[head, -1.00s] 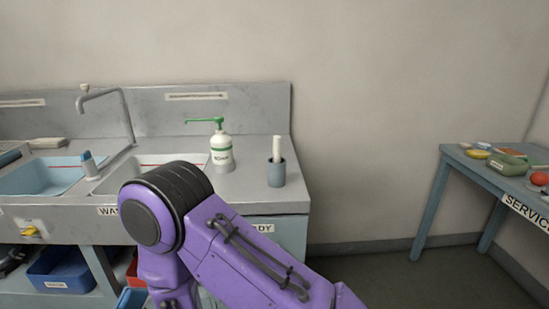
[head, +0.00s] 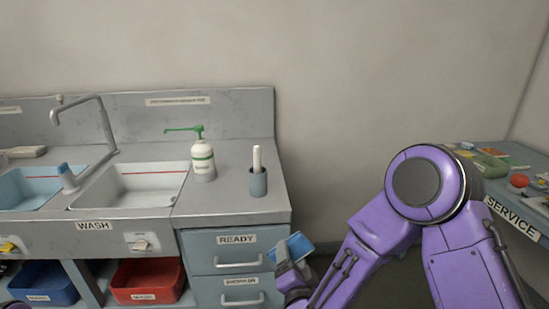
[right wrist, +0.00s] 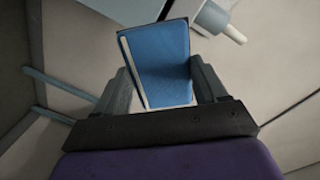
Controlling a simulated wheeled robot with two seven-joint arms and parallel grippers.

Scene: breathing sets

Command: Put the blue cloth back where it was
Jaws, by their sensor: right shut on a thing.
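The blue cloth (head: 291,248) is a folded, flat blue block with a pale edge. My right gripper (head: 284,262) is shut on it and holds it in the air, just right of the drawer labelled READY (head: 237,240). In the right wrist view the blue cloth (right wrist: 160,62) sits between the two fingers of the right gripper (right wrist: 163,88). It is tilted a little there. My left gripper is not in view.
The counter has a white sink (head: 135,188), a green-topped pump bottle (head: 203,160) and a grey cup (head: 258,182) holding a white stick. Red (head: 148,282) and blue bins (head: 45,284) stand below. The SERVICE table (head: 520,222) is at right.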

